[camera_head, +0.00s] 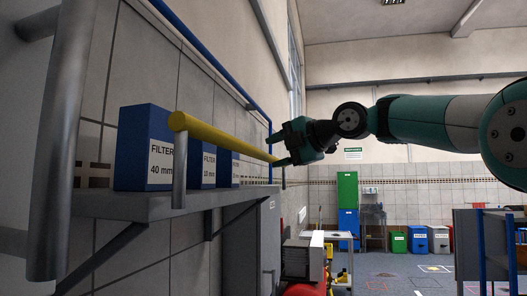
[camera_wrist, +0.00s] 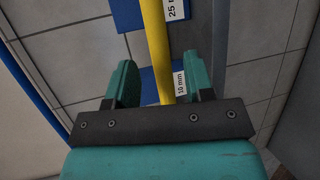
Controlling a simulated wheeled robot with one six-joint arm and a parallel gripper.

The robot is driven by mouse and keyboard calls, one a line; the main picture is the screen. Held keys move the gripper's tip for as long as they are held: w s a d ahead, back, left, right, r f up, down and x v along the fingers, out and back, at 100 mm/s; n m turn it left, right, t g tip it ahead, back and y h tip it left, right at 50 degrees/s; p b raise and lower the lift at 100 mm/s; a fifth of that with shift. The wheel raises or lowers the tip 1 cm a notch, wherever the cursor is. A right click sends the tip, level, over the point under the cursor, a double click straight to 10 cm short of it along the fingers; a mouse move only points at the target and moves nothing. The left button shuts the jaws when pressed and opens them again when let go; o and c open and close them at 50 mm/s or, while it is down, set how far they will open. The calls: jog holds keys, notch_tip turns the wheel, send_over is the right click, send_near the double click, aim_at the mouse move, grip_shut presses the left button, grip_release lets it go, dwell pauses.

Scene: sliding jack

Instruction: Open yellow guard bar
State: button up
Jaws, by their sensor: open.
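The yellow guard bar (camera_head: 225,138) runs along the front of a grey wall shelf (camera_head: 150,205), with its near end on a short grey post (camera_head: 179,172). My gripper (camera_head: 272,150) is at the bar's far end, with its fingers apart. In the wrist view the yellow bar (camera_wrist: 154,35) passes between the two green fingers of my gripper (camera_wrist: 159,63). Gaps show on both sides of the bar, and the fingers do not appear to touch it. The bar's far end is hidden by my gripper.
Blue filter boxes (camera_head: 146,148) stand on the shelf behind the bar. A blue rail (camera_head: 205,48) runs along the wall above. A thick grey post (camera_head: 62,140) stands at the near left. Green and blue cabinets (camera_head: 347,190) stand far off across open floor.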

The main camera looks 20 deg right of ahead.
aim_at(268, 156)
jog(key=shift+p+x, duration=0.6)
jog(key=shift+x, duration=1.75)
jog(key=shift+c, duration=0.2)
grip_shut()
